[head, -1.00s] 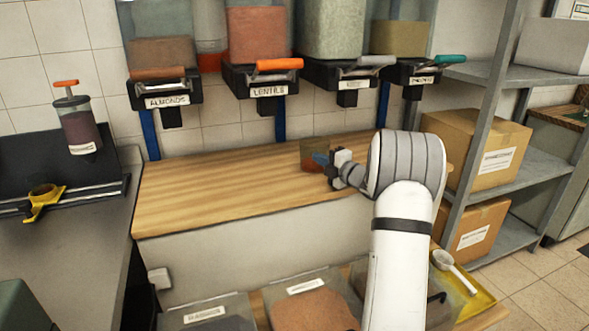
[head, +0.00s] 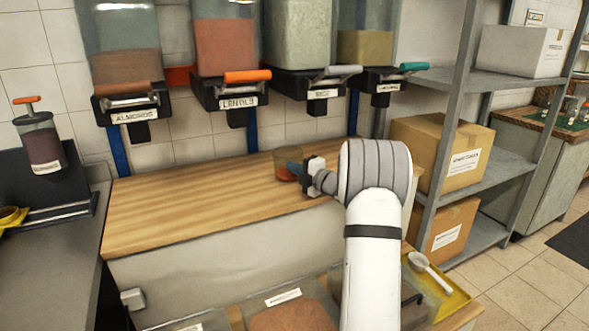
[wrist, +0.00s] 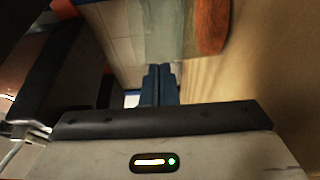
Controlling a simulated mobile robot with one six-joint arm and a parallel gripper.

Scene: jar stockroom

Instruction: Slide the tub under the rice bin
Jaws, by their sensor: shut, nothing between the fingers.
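The tub (head: 281,164) is a small clear container with orange-brown contents, standing on the wooden counter. It stands left of the spout of the pale-grained bin (head: 300,35), whose label is too small to read surely but seems to be the rice bin. My gripper (head: 294,168) is at the tub's right side, its blue fingers shut with nothing between them. In the wrist view the shut fingers (wrist: 158,86) point at the tub (wrist: 150,30), and its contents show orange at the right. I cannot tell whether the fingertips touch the tub.
The almonds bin (head: 122,62), lentils bin (head: 225,45) and a fourth bin (head: 366,48) hang in the same row over the wooden counter (head: 185,200). Shelves with cardboard boxes (head: 442,150) stand right. The counter left of the tub is clear. Ingredient containers (head: 290,317) sit below in front.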

